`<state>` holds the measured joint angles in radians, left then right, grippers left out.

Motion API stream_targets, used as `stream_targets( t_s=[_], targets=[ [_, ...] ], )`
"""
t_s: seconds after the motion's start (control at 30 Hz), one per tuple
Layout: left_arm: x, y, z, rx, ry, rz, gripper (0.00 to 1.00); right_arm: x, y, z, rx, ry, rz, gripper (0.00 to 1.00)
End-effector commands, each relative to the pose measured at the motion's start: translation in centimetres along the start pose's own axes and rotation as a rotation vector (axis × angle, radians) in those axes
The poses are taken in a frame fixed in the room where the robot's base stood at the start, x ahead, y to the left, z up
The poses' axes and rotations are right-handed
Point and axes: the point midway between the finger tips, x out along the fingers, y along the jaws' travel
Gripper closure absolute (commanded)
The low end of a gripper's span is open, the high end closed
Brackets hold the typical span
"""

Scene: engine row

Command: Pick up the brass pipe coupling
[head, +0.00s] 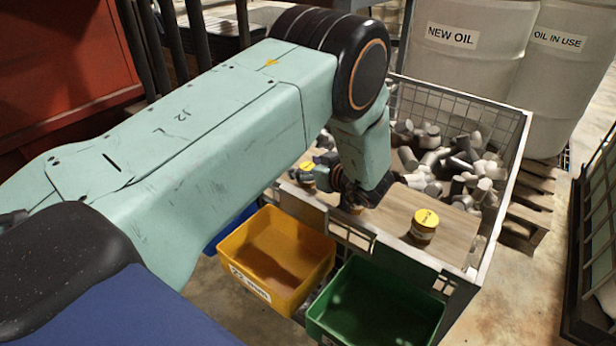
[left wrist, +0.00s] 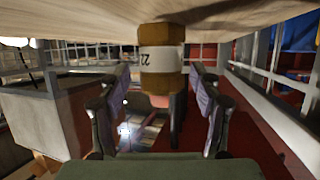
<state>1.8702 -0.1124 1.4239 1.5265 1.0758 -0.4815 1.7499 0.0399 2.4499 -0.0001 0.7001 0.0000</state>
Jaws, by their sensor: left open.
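In the left wrist view, which is upside down, the brass pipe coupling (left wrist: 162,60) has a white band marked 22. It stands on a wooden board (left wrist: 80,22). My left gripper (left wrist: 160,84) is open, with one finger on each side of the coupling and gaps still showing. In the head view my left gripper (head: 350,194) is low over the board (head: 385,208) and hides most of the coupling. My right gripper is not in view.
Yellow-topped pieces stand on the board to the right (head: 423,226) and left (head: 305,172) of the gripper. A yellow bin (head: 235,258) and green bin (head: 330,330) hang in front. A mesh crate (head: 515,125) with many metal parts lies behind; oil drums (head: 465,75) stand beyond.

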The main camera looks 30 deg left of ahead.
Motion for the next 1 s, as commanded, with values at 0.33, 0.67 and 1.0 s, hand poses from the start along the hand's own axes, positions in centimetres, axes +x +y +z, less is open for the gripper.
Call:
stream_targets(
  t_s=[0.33, 0.67, 1.0],
  targets=[
    [-0.04, -0.01, -0.02, 0.0, 0.0, 0.0, 0.6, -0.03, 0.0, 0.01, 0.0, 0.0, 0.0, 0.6],
    [-0.05, -0.01, -0.01, 0.0, 0.0, 0.0, 0.88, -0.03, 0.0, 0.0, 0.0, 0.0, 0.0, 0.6],
    [-0.06, 0.02, -0.09, -0.001, 0.001, 0.0, 1.0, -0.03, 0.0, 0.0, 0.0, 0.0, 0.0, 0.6]
  ],
)
